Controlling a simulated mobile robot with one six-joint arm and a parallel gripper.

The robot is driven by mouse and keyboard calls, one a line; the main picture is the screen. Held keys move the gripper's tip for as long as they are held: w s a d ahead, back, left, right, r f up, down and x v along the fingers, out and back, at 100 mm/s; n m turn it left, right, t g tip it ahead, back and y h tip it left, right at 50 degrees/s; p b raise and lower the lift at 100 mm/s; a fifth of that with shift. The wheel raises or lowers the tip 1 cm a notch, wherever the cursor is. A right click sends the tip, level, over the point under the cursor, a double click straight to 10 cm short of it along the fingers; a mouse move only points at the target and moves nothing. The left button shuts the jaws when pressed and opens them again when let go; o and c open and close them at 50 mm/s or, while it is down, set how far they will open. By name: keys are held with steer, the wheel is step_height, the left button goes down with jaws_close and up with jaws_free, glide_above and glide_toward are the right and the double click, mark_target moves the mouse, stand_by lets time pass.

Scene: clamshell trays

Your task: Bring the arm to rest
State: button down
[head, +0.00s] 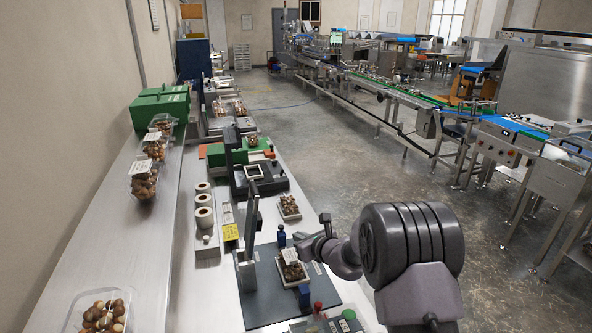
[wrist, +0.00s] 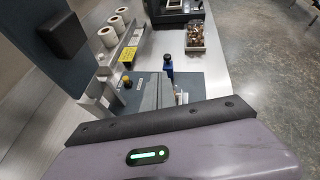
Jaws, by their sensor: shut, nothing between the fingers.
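My arm reaches in from the right of the head view, and its gripper (head: 312,238) is above the right edge of a dark blue-grey plate (head: 262,298) on the steel bench. The gripper is shut, with nothing held. A clamshell tray of brown round items (head: 291,268) with a white label sits on the plate, just below and left of the gripper; I cannot tell whether they touch. In the wrist view, my purple gripper body with a green light fills the bottom and hides most of the plate (wrist: 145,92).
An upright dark panel (head: 251,222) stands at the plate's left. Another filled tray (head: 289,207) lies behind, beside a scale (head: 258,178). White label rolls (head: 205,217) stand to the left. Filled clamshells (head: 144,180) line the wall shelf. Open floor (head: 340,150) lies right of the bench.

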steer(key=s+a+r+n+g+y+b, duration=0.1)
steer(key=s+a+r+n+g+b, duration=0.1)
steer(key=s+r+n, duration=0.65)
steer(key=s+a+r+n+g+y+b, duration=0.25)
steer(key=s+r+n, duration=0.3)
steer(key=s, duration=0.65)
steer(key=s+d+f+n+h+b, duration=0.1)
steer(key=s+d+f+n+h, duration=0.1)
steer(key=s, duration=0.6)
steer(key=s+d+f+n+h+b, duration=0.2)
steer(key=s+d+n, duration=0.3)
steer(key=s, duration=0.3)
steer(key=s+d+f+n+g+h+b, duration=0.1)
steer(key=s+d+f+n+h, duration=0.1)
steer(key=s, duration=0.7)
steer(key=d+n+h, duration=0.1)
steer(key=d+n, duration=0.1)
steer(key=d, duration=0.1)
steer(key=shift+d+f+b, duration=0.15)
steer(key=shift+f+b, duration=0.15)
steer(key=shift+b, duration=0.05)
steer(key=shift+h, duration=0.25)
